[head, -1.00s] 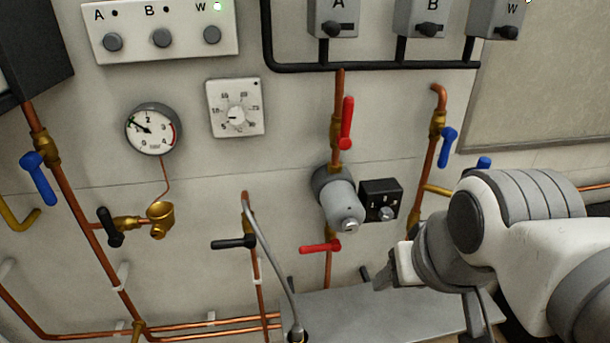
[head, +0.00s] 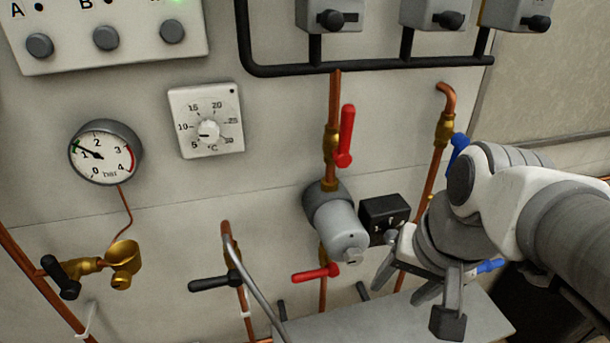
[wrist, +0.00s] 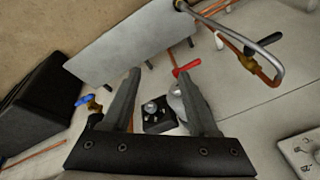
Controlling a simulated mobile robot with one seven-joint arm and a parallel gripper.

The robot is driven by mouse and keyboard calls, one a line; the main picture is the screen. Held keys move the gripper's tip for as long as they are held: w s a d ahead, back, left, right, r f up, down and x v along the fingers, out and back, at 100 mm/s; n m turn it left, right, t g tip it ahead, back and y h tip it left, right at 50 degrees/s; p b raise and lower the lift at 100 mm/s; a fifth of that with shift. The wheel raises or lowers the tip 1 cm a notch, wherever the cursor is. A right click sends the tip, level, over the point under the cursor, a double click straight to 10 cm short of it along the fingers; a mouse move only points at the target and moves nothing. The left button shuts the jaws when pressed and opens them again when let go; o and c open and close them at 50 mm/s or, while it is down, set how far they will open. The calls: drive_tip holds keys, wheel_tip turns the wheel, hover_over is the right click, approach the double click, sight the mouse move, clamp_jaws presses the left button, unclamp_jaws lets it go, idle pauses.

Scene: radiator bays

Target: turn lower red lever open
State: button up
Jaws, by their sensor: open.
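The lower red lever (head: 316,272) sits on the copper pipe below the grey cylindrical pump body (head: 338,228). Its handle lies nearly level and points left. It also shows in the wrist view (wrist: 187,67), just beyond the tip of the right finger. My gripper (head: 415,295) is right of the lever in the head view, apart from it. The gripper also shows in the wrist view (wrist: 160,75), with its two fingers spread and nothing between the tips. An upper red lever (head: 346,136) stands nearly upright on the same pipe above the pump.
A black box with a knob (head: 384,217) is right of the pump, close to my gripper. A grey shelf (head: 400,322) lies below. A black lever (head: 215,282) and a grey hose (head: 253,290) are at left. A blue lever (head: 458,148) is at upper right.

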drive_tip(key=w+a+f+m+g+y+b, duration=0.1)
drive_tip(key=a+f+m+g+y+b, duration=0.25)
drive_tip(key=f+m, duration=0.45)
drive_tip(key=m+t+y+b, duration=0.8)
drive_tip(key=m+y+b, duration=0.3)
drive_tip(key=m, duration=2.1)
approach(315, 274)
drive_tip(key=w+a+f+b, duration=0.1)
drive_tip(key=w+a+b, duration=0.2)
drive_tip(key=a, duration=0.3)
drive_tip(key=w+a+h+b, duration=0.1)
drive_tip(key=w+a+b, duration=0.2)
drive_tip(key=a, duration=0.4)
drive_tip(key=shift+a+f, duration=0.3)
drive_tip(key=shift+f, duration=0.1)
clamp_jaws()
drive_tip(key=shift+n, duration=0.3)
